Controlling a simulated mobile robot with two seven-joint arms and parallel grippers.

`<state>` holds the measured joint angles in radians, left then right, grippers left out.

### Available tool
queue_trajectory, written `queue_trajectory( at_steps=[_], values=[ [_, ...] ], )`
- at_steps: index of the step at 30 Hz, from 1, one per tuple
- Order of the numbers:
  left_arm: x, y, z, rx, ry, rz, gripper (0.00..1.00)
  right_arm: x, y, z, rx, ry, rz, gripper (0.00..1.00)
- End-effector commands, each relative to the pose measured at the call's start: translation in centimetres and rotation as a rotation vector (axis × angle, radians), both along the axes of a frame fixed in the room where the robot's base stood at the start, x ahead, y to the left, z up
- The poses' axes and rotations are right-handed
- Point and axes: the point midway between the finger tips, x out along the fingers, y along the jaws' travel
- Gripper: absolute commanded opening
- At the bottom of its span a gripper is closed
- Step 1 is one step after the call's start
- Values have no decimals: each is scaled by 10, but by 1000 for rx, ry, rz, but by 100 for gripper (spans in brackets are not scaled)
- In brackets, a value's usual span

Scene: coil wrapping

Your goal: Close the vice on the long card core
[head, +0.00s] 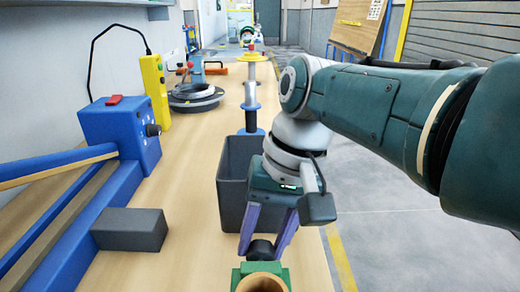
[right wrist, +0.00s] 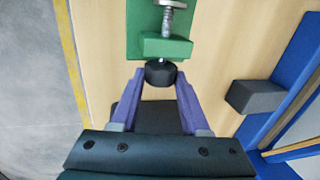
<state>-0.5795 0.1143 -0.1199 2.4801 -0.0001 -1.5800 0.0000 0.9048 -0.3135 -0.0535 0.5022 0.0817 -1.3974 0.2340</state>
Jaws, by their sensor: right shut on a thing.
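The green vice (head: 284,270) sits at the bottom edge of the head view, partly cut off. The card core (head: 262,285) shows as a round brown open end inside it. I cannot tell whether the jaws touch the core. The vice's black knob (head: 262,249) is on the far side. My right gripper (head: 262,246) has its purple fingers shut on this knob. In the right wrist view the knob (right wrist: 160,73) lies between the fingertips, with the green vice body (right wrist: 166,47) and a silver screw (right wrist: 174,20) above it. My left gripper is out of view.
A dark grey bin (head: 231,190) stands just behind my right gripper. A blue rail machine (head: 118,135) and a grey block (head: 130,229) are at the left. A yellow box (head: 155,92), a black ring (head: 196,95) and a spindle stand (head: 250,105) are farther back. The bench edge runs along the right.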

Motion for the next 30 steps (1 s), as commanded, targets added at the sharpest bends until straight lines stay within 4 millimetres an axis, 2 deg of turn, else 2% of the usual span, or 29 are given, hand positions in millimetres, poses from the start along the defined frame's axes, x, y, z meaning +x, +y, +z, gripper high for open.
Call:
queue_trajectory(
  at_steps=[7,23,24,27,30],
  values=[
    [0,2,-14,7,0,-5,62,0,2,-2,-100,-1,2,0],
    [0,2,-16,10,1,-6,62,0,2,0,-132,0,1,0],
    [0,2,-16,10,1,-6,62,0,2,0,-131,0,1,47],
    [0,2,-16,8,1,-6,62,0,2,0,-131,0,0,58],
    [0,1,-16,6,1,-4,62,0,2,0,-130,0,0,59]
  ],
)
